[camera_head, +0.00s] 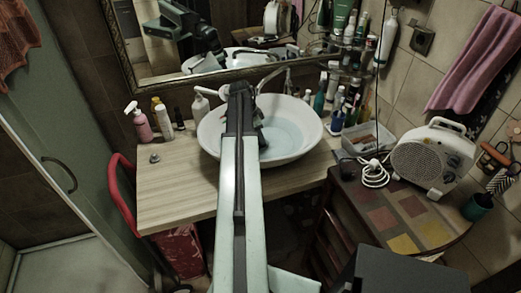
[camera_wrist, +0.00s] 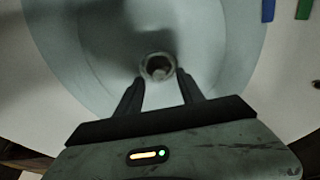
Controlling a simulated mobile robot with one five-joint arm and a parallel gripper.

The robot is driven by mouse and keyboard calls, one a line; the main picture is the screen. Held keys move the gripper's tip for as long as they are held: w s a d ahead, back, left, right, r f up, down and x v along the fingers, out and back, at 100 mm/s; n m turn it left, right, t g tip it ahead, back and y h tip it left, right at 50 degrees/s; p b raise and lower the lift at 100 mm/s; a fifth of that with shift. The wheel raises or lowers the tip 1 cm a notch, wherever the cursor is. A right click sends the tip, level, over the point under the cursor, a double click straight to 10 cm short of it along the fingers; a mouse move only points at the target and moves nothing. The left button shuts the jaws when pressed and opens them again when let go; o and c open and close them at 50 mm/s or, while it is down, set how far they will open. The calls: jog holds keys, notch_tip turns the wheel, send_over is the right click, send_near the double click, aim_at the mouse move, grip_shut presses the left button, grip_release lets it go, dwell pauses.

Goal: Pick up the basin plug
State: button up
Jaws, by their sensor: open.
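The white round basin (camera_head: 308,134) stands on the wooden counter and holds bluish water or a bluish inner surface. In the wrist view its pale bowl (camera_wrist: 225,60) fills most of the picture. A small round piece with a light rim and dark centre (camera_wrist: 158,67) lies at the basin's bottom; I cannot tell whether it is the plug or the open drain. My gripper (camera_wrist: 160,78) is open and empty, its fingertips on either side of that piece in the picture. Contact is not clear. In the head view my arm hides the basin's middle.
A small round metal item (camera_head: 154,158) lies on the bare left part of the counter (camera_head: 170,187). A pink soap bottle (camera_head: 139,122) stands behind it. The tap (camera_head: 272,75) is at the basin's back. Bottles, a grey tray (camera_head: 367,139) and a white fan heater (camera_head: 432,158) are at right.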

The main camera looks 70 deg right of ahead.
jog(key=shift+b+x, duration=0.4)
jog(key=shift+x, duration=0.65)
jog(key=shift+a+r, duration=0.1)
jog(key=shift+r, duration=0.05)
grip_shut()
notch_tip(320, 180, up, 10)
jog(key=p, duration=1)
jog(key=shift+p, duration=0.3)
jog(key=shift+r, duration=0.15)
notch_tip(320, 180, up, 5)
jog(key=p, duration=0.5)
